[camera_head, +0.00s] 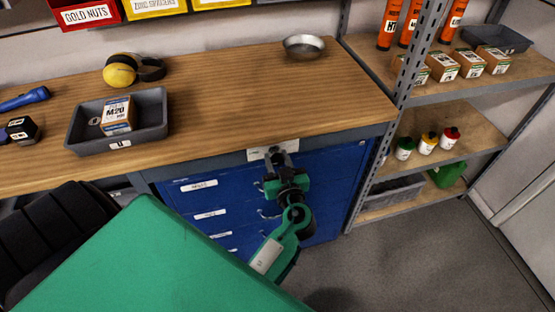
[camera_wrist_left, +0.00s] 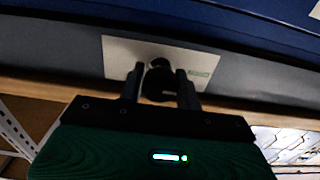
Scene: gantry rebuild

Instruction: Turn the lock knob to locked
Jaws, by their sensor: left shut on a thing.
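The lock knob (camera_wrist_left: 160,80) is a dark round knob on a pale plate (camera_wrist_left: 115,58) on the grey rail of the workbench. My left gripper (camera_wrist_left: 160,88) is shut on the knob, one finger on each side of it. In the head view my left gripper (camera_head: 278,156) reaches the pale plate (camera_head: 259,151) under the bench's front edge, above the blue drawers (camera_head: 215,203). A small green mark (camera_wrist_left: 205,72) shows on the plate's right in the wrist view. The knob's pointer is too dark to read. My right gripper is not in view.
The wooden bench top (camera_head: 240,90) holds a grey tray (camera_head: 150,132) with an M20 box (camera_head: 117,115), yellow ear defenders (camera_head: 121,74) and a metal dish (camera_head: 303,46). A metal shelf unit (camera_head: 400,105) stands close on the right. Open floor (camera_head: 400,255) lies in front of it.

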